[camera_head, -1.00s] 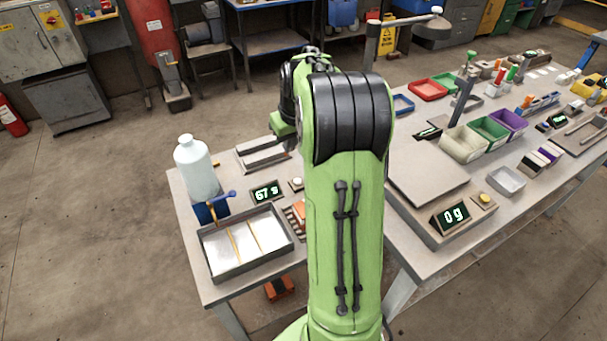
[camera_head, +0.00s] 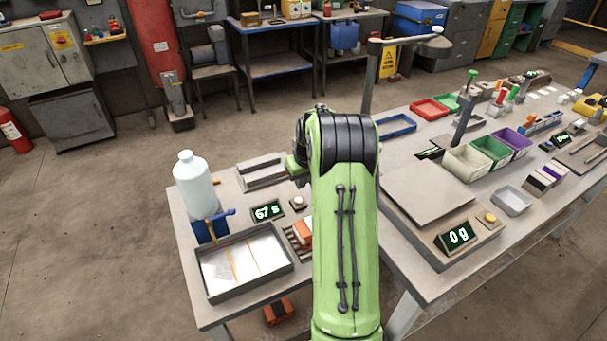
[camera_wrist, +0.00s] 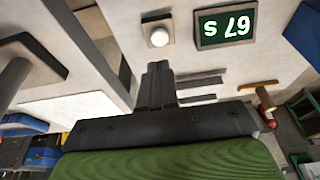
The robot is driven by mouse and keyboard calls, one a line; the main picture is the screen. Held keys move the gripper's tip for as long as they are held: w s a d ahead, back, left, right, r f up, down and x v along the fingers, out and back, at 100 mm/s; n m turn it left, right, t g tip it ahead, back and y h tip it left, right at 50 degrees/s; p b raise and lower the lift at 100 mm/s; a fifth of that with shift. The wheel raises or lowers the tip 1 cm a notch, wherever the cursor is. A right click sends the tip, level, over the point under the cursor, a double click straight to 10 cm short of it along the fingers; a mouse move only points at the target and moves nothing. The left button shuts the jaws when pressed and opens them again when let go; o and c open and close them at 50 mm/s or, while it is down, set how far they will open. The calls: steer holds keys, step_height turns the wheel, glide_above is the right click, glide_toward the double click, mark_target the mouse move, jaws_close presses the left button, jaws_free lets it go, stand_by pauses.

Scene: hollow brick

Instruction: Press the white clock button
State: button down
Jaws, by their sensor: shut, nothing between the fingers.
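My gripper (camera_wrist: 158,68) is shut and empty. Its dark fingertips appear just below the button in that picture and do not cover it. A gap seems to lie between them, but I cannot tell its height. In the head view my arm hides the fingertips.
An orange block (camera_head: 304,231) lies near the button. The scale display (camera_head: 459,236) reads "0 g" beside a yellow button (camera_head: 489,218).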

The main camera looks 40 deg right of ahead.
mark_target(300, 202)
steer(key=x, duration=0.2)
steer(key=s+b+x, duration=0.1)
steer(key=x, duration=0.2)
steer(key=shift+a+f, duration=0.15)
steer(key=shift+f, duration=0.15)
steer(key=shift+a+f+b, duration=0.1)
steer(key=shift+f+b, duration=0.5)
steer(key=shift+f, duration=0.2)
steer(key=shift+s+a+f, duration=0.1)
steer(key=shift+s+f, duration=0.05)
steer(key=shift+s, duration=0.1)
steer(key=r+p, duration=0.2)
steer(key=r, duration=0.1)
steer(key=r+p, duration=0.1)
steer(key=shift+w+r, duration=0.3)
steer(key=p+v, duration=0.1)
steer(key=v, duration=0.9)
steer(key=shift+d+r+p, duration=0.2)
steer(key=shift+r+p, duration=0.05)
steer(key=shift+p, duration=0.15)
